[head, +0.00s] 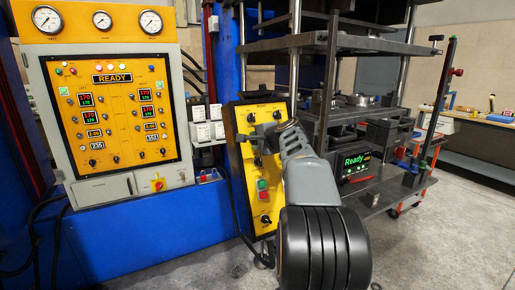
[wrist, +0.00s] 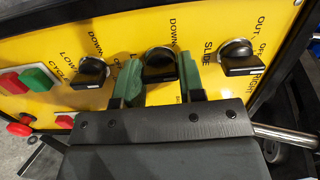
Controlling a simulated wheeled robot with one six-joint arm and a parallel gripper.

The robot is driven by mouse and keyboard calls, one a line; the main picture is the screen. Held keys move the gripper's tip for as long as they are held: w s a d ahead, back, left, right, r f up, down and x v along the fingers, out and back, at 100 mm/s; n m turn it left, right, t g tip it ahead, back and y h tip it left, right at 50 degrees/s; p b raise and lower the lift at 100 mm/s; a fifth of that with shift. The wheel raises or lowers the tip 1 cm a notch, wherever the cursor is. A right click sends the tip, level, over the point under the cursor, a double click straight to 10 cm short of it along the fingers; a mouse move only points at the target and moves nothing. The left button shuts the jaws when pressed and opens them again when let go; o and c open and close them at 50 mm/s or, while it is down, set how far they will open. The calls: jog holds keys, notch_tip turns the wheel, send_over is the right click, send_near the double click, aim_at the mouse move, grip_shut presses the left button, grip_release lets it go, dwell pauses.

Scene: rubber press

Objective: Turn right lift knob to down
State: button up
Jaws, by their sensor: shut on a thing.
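The yellow control panel marked RIGHT (head: 240,113) stands on the front of the blue press. In the wrist view the panel (wrist: 120,28) shows three black rotary knobs. The middle knob (wrist: 160,60), beside a DOWN label, appears to be the right lift knob. The green fingers of my gripper (wrist: 160,78) are shut on it from both sides. Its lower part and some lettering are hidden, and I cannot tell its exact setting. In the head view my gripper (head: 268,134) reaches the panel's upper part and hides the knob there.
A neighbouring knob by LOW and DOWN labels (wrist: 89,71) sits left, and the SLIDE knob (wrist: 238,58) sits right, both close to the fingers. Green (wrist: 36,78) and red (wrist: 12,83) buttons lie further left. A metal rack (head: 333,110) stands right of the panel.

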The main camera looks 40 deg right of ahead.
jog(key=n+b, duration=0.2)
jog(key=n, duration=0.2)
jog(key=shift+f+b, duration=0.2)
jog(key=shift+b, duration=0.15)
jog(key=shift+r+n+g+b, duration=0.1)
jog(key=shift+n+g+b, duration=0.2)
jog(key=shift+n+b, duration=1.2)
jog(key=shift+n+p, duration=0.55)
jog(key=shift+n, duration=0.25)
jog(key=o, duration=0.9)
jog(key=shift+r, duration=0.1)
jog(key=b+v, duration=0.1)
jog(key=v, duration=1.2)
jog(key=shift+s+a+r, duration=0.1)
jog(key=shift+s+r, duration=0.05)
jog(key=shift+s, duration=0.2)
